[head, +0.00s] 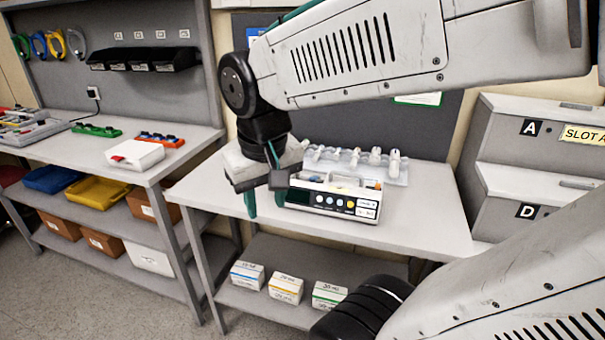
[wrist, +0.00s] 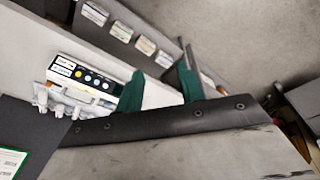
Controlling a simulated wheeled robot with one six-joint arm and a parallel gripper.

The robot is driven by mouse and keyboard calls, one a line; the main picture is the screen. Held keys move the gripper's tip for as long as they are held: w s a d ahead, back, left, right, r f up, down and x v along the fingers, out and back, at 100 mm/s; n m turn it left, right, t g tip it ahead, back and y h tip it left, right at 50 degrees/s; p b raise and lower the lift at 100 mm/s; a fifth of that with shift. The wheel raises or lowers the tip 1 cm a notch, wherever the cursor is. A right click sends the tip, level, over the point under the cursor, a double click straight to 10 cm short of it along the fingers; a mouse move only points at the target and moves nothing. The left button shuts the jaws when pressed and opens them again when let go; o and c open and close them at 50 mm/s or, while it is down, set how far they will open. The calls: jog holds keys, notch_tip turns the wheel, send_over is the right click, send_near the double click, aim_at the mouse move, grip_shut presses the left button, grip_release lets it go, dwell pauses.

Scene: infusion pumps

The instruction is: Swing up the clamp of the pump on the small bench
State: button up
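The pump (head: 333,201) sits on the small bench (head: 425,222), its dark display and row of round buttons facing the front. Some white, blue and orange parts show on its top, but I cannot make out the clamp's position. In the wrist view the pump (wrist: 85,75) appears upside down at the left. My gripper (head: 265,195) is above the bench, at the left end of the pump, and partly covers that end. In the wrist view its two green fingers (wrist: 161,86) are apart with nothing between them. The pump is to their left there.
A tray of white syringe-like items (head: 358,162) stands right behind the pump. Labelled boxes (head: 284,287) lie on the shelf below. A longer bench (head: 75,150) is at the left, and grey drawers (head: 540,135) stand at the right. The bench's right part is clear.

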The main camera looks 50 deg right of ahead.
jog(key=w+d+f+m+h, duration=0.15)
jog(key=w+d+m, duration=0.25)
jog(key=w+d, duration=0.4)
jog(key=m+h, duration=0.2)
jog(key=m, duration=0.4)
send_near(312, 179)
jog(key=shift+w+d+f+y, duration=0.1)
jog(key=shift+d+f+y, duration=0.2)
jog(key=shift+f, duration=0.25)
jog(key=x, duration=0.6)
jog(key=shift+d, duration=0.15)
jog(key=shift+w+d+f, duration=0.1)
jog(key=shift+d+f, duration=0.15)
jog(key=shift+f, duration=0.35)
grip_shut()
